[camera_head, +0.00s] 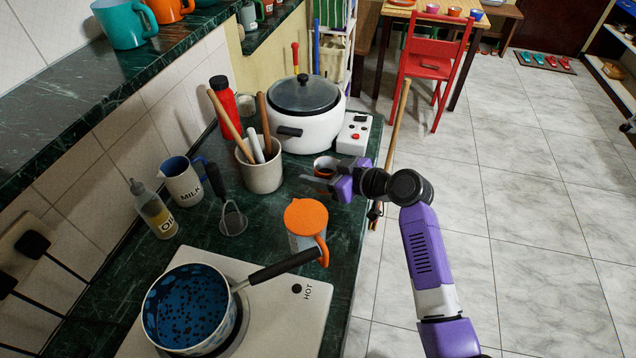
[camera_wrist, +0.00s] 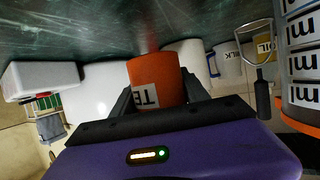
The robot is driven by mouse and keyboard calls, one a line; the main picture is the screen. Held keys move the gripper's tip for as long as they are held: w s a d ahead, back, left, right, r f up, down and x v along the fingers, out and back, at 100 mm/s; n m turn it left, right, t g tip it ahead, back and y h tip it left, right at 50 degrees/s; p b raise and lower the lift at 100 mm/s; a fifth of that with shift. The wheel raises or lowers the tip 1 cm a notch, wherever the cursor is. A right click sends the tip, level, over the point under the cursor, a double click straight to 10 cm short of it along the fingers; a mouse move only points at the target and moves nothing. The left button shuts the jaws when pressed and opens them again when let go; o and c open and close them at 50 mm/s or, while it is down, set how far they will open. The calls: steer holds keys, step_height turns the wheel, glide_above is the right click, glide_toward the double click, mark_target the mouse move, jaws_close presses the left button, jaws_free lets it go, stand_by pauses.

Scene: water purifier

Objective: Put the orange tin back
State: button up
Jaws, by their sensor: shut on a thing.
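The orange tin (camera_head: 325,162) is between the fingers of my gripper (camera_head: 328,176), in front of the white cooker at the counter's right side. The tin is close to the green counter (camera_head: 215,265). I cannot tell whether its base touches the counter.
The white cooker (camera_head: 307,110) stands behind the tin. A utensil crock (camera_head: 262,172) is left, and an orange-lidded jug (camera_head: 305,218) is nearer. A blue pan (camera_head: 190,308) sits on the hot plate, its handle reaching right. The upper shelf (camera_head: 70,95) holds mugs.

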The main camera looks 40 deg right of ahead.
steer(key=shift+f, duration=2.15)
steer(key=shift+f, duration=0.1)
steer(key=shift+f+b, duration=0.1)
steer(key=shift+b, duration=0.2)
steer(key=o, duration=1.3)
steer(key=shift+o, duration=0.2)
steer(key=shift+r+p, duration=0.25)
steer(key=shift+p, duration=0.05)
steer(key=b+v, duration=0.1)
steer(key=v, duration=1.1)
